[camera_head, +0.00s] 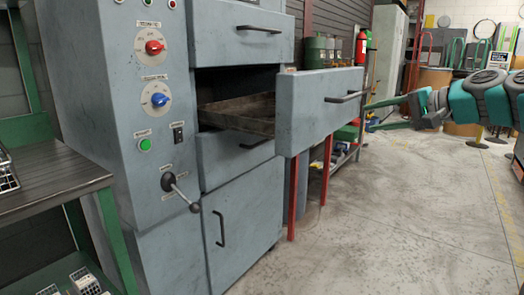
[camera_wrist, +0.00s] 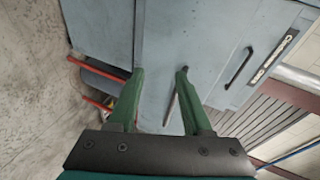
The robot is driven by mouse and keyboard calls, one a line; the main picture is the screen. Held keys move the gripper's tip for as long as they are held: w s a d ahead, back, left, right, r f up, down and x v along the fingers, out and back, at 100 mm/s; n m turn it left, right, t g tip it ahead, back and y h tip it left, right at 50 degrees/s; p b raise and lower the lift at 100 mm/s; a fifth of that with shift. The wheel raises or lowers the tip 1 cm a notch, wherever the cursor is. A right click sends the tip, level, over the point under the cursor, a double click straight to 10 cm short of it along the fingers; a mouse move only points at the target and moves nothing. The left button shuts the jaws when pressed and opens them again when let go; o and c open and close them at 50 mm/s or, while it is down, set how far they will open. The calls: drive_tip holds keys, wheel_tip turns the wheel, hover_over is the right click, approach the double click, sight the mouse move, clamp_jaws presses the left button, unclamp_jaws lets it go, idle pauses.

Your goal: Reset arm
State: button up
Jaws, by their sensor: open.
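The grey spring coiler cabinet (camera_head: 215,150) fills the left of the head view. One drawer (camera_head: 305,108) is pulled far out, with its dark tray (camera_head: 240,112) showing. The drawer's dark bar handle (camera_head: 343,98) is on its front. My gripper (camera_head: 368,115) is at the right of that handle, its green fingers pointing left towards it. In the wrist view my gripper (camera_wrist: 160,73) is open, with a gap between the fingers. A dark bar, seemingly the handle (camera_wrist: 170,108), shows between the fingers, partly behind the right one. I cannot tell whether they touch.
A closed drawer (camera_head: 243,28) is above the open one, and a cabinet door (camera_head: 238,215) is below. A lever (camera_head: 182,192) sticks out of the control panel. A green-framed bench (camera_head: 50,170) stands at left. The concrete floor (camera_head: 400,220) at right is clear.

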drive_tip(key=s+a+f+n+g, duration=0.2)
drive_tip(key=s+a+f, duration=0.2)
drive_tip(key=a, duration=0.3)
drive_tip(key=s+a+f+n+g, duration=0.2)
drive_tip(key=s+a+f+g, duration=0.15)
drive_tip(key=a, duration=0.35)
drive_tip(key=s+a+f+n+g+h, duration=0.25)
drive_tip(key=s+a+f, duration=0.35)
drive_tip(key=s+f, duration=0.4)
drive_tip(key=s+d+f+g+h, duration=0.2)
drive_tip(key=s+d+f+h, duration=0.1)
drive_tip(key=s+f, duration=0.6)
drive_tip(key=s+d+f+n+g+h, duration=0.1)
drive_tip(key=s+d+f+h, duration=0.3)
drive_tip(key=s+f, duration=0.6)
drive_tip(key=s+d+g, duration=0.1)
drive_tip(key=s, duration=0.5)
